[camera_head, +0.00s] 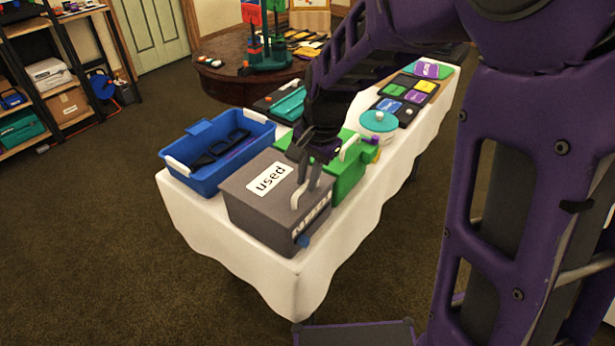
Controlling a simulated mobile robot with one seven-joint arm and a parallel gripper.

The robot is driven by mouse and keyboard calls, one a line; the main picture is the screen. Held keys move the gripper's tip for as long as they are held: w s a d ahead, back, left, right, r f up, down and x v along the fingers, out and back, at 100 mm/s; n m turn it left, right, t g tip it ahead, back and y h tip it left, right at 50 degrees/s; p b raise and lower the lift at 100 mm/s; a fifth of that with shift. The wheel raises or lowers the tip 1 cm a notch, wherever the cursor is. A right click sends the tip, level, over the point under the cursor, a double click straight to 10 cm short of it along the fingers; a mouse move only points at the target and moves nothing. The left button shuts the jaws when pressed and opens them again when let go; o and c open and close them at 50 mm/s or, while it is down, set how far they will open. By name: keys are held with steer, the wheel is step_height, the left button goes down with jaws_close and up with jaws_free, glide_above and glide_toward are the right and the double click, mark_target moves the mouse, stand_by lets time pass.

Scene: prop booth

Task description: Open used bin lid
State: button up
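The used bin (262,215) is a grey box at the near end of the white-clothed table. Its flat grey lid (245,183) appears shut and carries a white label (268,178) reading "used". A pale arched handle (305,186) stands at the lid's right side. My gripper (306,158) points down from above, right at the handle's top. The fingers are small, dark and partly covered by my wrist, so I cannot tell whether they are open or touch the handle.
A blue open crate (205,172) with dark items stands left of the bin. A green box (350,177) with a pale handle stands close behind it. A teal-lidded pot (378,122) and coloured cards (412,97) lie farther back. Carpet in front is clear.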

jaws_close()
steer(key=shift+r, duration=0.15)
stand_by(1.0)
